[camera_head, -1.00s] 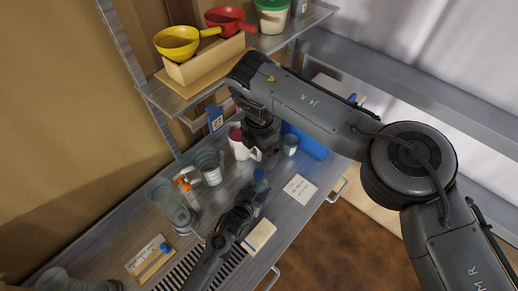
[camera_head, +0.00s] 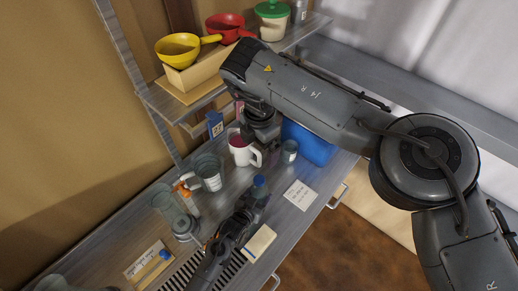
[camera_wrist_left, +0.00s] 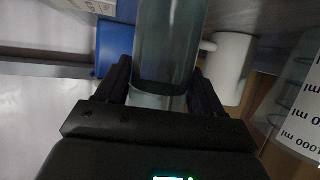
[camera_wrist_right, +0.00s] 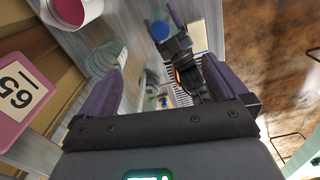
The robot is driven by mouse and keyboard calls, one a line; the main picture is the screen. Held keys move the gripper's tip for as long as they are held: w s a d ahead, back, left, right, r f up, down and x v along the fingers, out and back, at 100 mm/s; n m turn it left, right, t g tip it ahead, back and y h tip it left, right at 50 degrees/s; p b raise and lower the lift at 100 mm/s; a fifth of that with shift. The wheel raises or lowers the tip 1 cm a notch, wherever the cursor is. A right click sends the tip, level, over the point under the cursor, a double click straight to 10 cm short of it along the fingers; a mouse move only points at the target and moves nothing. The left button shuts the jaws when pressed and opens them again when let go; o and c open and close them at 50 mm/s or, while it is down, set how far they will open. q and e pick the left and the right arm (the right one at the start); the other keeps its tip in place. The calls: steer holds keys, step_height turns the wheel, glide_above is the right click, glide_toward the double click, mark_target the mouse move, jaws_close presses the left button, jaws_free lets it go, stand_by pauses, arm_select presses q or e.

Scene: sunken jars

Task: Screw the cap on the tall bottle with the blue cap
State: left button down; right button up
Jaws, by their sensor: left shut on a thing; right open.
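The tall bottle's blue cap (camera_head: 258,182) shows above my left gripper (camera_head: 252,203) in the head view. The cap (camera_wrist_right: 160,30) appears as a round blue disc at the bottle's top in the right wrist view; I cannot tell how tightly it sits. In the left wrist view the translucent blue-grey bottle (camera_wrist_left: 167,45) stands between the fingers, and my left gripper is shut on it. My right gripper (camera_wrist_right: 160,85) is open and empty, with the cap beyond its fingertips. In the head view its fingers are near the white mug, partly hidden by my arm.
A white mug (camera_head: 243,156), a small grey cup (camera_head: 289,153) and a blue bin (camera_head: 312,148) stand close behind the bottle.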

steer(key=shift+r, duration=2.2)
step_height(320, 180, up, 3)
arm_select(q)
steer(key=shift+r, duration=0.1)
